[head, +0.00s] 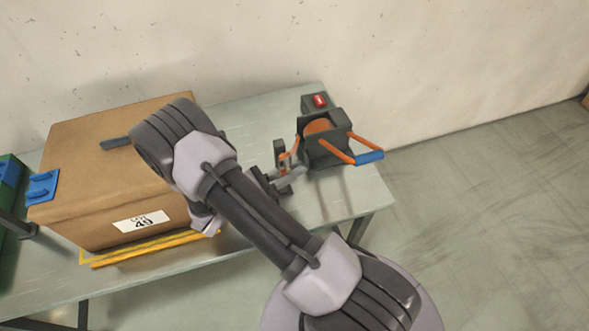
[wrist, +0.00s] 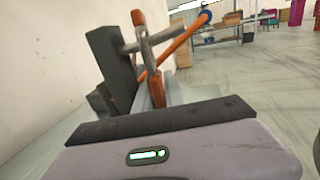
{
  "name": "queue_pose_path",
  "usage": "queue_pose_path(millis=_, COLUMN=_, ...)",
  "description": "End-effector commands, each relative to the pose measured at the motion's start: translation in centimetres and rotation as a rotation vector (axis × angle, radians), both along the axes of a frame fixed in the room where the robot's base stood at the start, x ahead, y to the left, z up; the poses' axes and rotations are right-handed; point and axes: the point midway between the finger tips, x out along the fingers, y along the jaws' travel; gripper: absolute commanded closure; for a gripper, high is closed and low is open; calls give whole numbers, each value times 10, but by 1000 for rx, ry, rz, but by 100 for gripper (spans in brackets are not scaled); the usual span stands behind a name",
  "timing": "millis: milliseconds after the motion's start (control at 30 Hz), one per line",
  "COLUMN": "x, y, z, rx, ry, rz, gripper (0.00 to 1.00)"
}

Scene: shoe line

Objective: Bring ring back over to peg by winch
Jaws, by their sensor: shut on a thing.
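The winch (head: 325,135) stands at the back right of the table, with an orange drum, a red top part and an orange crank with a blue grip (head: 369,156). A dark upright block (wrist: 108,72) beside it carries a short grey peg (wrist: 140,44). A narrow orange and grey piece, seemingly the ring (wrist: 154,82), is close in front of the peg. My gripper (head: 277,182) is at the winch's left side, shut on this piece. The jaw tips are partly hidden in both views. I cannot tell whether the ring is around the peg or beside it.
A large cardboard box (head: 142,222) labelled 49 fills the table's left side, close to my arm. A yellow strip (head: 150,246) lies along its front. A wall (head: 430,50) stands behind. The table top (head: 335,200) is clear front right.

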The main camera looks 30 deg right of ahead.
Motion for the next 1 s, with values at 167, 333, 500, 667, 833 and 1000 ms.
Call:
queue_pose_path(millis=167, x=6, y=1, z=-2, rx=7, ry=-2, rz=15, gripper=100)
queue_pose_path(millis=333, x=6, y=1, z=-2, rx=8, ry=-3, rz=16, gripper=61)
queue_pose_path(millis=500, x=6, y=2, z=-1, rx=8, ry=-3, rz=16, gripper=61)
queue_pose_path(millis=667, x=7, y=18, z=-1, rx=8, ry=-4, rz=19, gripper=61)
queue_pose_path(millis=833, x=6, y=55, z=-1, rx=6, ry=-6, rz=20, gripper=61)
queue_pose_path(millis=1000, x=4, y=94, z=-2, rx=5, ry=-6, rz=15, gripper=61)
